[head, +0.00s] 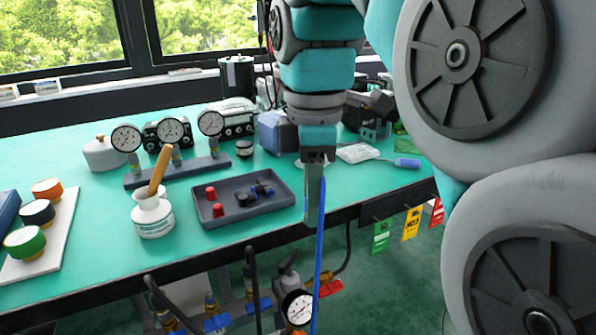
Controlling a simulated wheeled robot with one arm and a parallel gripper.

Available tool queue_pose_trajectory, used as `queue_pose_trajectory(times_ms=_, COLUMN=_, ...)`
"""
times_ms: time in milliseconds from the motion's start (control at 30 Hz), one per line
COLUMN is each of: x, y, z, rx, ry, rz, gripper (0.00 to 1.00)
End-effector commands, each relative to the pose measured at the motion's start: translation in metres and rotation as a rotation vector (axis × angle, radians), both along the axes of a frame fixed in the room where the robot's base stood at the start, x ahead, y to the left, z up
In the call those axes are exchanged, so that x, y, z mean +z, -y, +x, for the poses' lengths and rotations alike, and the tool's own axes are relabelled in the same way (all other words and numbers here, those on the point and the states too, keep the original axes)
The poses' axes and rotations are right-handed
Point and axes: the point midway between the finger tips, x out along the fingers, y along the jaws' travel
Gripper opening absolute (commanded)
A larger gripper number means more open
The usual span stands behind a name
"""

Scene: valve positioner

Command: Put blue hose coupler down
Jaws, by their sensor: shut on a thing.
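My gripper (313,212) points down at the front edge of the green bench (100,235), right of the grey tray. It is shut on the blue hose coupler, which is mostly hidden by the fingers. A thin blue hose (317,270) runs down from the right side of the fingers and hangs in front of the bench edge. I cannot tell whether the coupler touches the bench.
The grey tray (240,223) holds red caps and small dark and blue fittings. Below the edge are valves, a gauge (298,308) and hanging tags (411,223).

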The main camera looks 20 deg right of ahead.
Motion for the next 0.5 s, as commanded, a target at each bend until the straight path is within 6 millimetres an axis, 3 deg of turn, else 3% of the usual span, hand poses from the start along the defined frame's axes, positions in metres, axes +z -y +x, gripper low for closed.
queue_pose_trajectory(times_ms=500, x=-0.01, y=0.058, z=0.086, rx=-0.002, ry=-0.006, rz=0.001, gripper=0.0)
